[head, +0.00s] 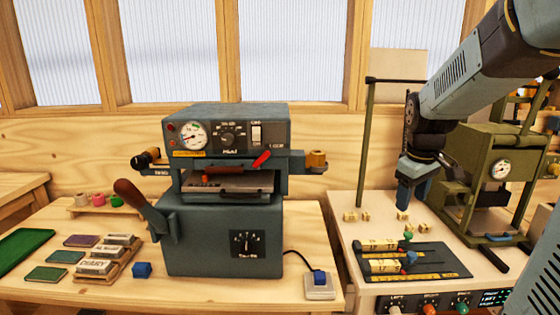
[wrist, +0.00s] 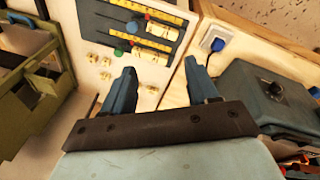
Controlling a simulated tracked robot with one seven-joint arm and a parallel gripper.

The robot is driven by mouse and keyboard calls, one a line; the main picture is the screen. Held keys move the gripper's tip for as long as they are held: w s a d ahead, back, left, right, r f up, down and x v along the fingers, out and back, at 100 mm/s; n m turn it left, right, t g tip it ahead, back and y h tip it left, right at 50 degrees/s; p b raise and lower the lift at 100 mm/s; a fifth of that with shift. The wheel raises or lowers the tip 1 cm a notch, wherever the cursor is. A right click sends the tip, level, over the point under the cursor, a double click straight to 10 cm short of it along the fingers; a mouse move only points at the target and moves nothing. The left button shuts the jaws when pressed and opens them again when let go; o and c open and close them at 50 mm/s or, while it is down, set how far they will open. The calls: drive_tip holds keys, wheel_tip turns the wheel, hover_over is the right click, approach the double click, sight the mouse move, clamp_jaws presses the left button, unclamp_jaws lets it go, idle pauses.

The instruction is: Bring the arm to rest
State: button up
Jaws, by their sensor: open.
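My arm comes in from the upper right of the head view and bends downward, with dark joints and grey-blue links. My gripper (head: 410,203) points down over the back of the right-hand table (head: 350,230). In the wrist view my gripper (wrist: 160,75) shows two blue fingers standing well apart, with nothing between them. It is open and empty. Small wooden number blocks (head: 403,216) lie on the table near and beneath it. I cannot tell the exact height of the fingertips above the table.
A dark tray (head: 440,262) with number blocks and coloured knobs lies in front of the gripper. An olive press (head: 490,165) stands at right, and an olive post (head: 368,140) at left. A grey foil machine (head: 225,235) fills the left table's middle.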

drive_tip(key=s+a+r+m+t, duration=0.1)
drive_tip(key=s+a, duration=0.3)
drive_tip(key=s, duration=0.4)
drive_tip(key=s+a+r+m+t+y, duration=0.1)
drive_tip(key=s+a+r+m+t, duration=0.1)
drive_tip(key=s, duration=0.6)
drive_tip(key=shift+a+r+m, duration=0.85)
drive_tip(key=shift+a+m, duration=0.05)
drive_tip(key=shift+m, duration=0.3)
drive_tip(key=shift+s, duration=0.1)
